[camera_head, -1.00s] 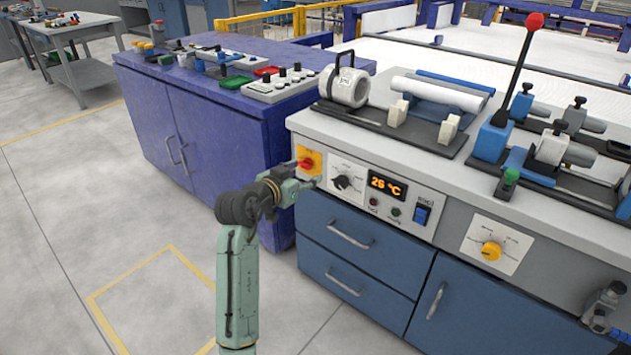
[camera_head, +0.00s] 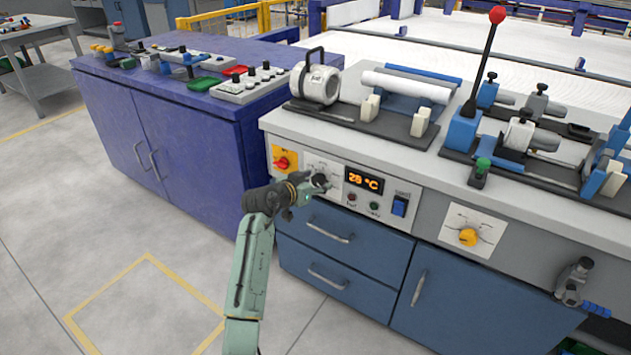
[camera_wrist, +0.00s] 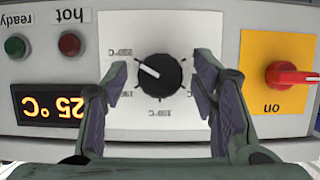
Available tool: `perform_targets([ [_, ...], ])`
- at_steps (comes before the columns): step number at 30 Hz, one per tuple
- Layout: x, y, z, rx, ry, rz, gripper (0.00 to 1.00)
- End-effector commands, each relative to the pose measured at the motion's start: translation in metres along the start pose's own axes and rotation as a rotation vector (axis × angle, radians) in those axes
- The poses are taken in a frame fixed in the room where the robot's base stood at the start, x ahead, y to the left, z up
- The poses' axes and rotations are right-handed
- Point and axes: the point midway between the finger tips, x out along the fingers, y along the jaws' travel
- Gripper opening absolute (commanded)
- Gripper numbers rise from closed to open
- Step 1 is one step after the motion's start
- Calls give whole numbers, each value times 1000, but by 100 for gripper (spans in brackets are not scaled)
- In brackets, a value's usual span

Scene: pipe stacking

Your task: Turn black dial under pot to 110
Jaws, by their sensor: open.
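The black dial (camera_head: 320,180) sits on a white scale plate on the bench's front panel, below a grey pot-like cylinder with a handle (camera_head: 316,85). My gripper (camera_head: 314,187) is in front of this dial and partly covers it in the head view. In the wrist view the picture is upside down; the black dial (camera_wrist: 159,76) lies between the two open fingers (camera_wrist: 161,80), with a gap on each side. The dial's white pointer line points up and left in that view. The orange display (camera_head: 364,181) reads a value in the twenties °C.
A red switch on a yellow plate (camera_head: 285,160) is left of the dial. Small hot and ready lamps and a blue switch (camera_head: 400,205) are to its right. A yellow knob (camera_head: 467,237) sits farther right. Blue drawers (camera_head: 330,228) lie below.

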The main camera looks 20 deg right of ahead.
Motion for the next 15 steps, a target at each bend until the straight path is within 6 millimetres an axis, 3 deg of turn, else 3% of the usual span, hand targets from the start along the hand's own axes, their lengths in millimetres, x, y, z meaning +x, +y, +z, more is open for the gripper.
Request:
perform_targets([
  [10, 4, 0, 0, 0, 0, 0, 53],
  [15, 4, 0, 0, 0, 0, 0, 42],
])
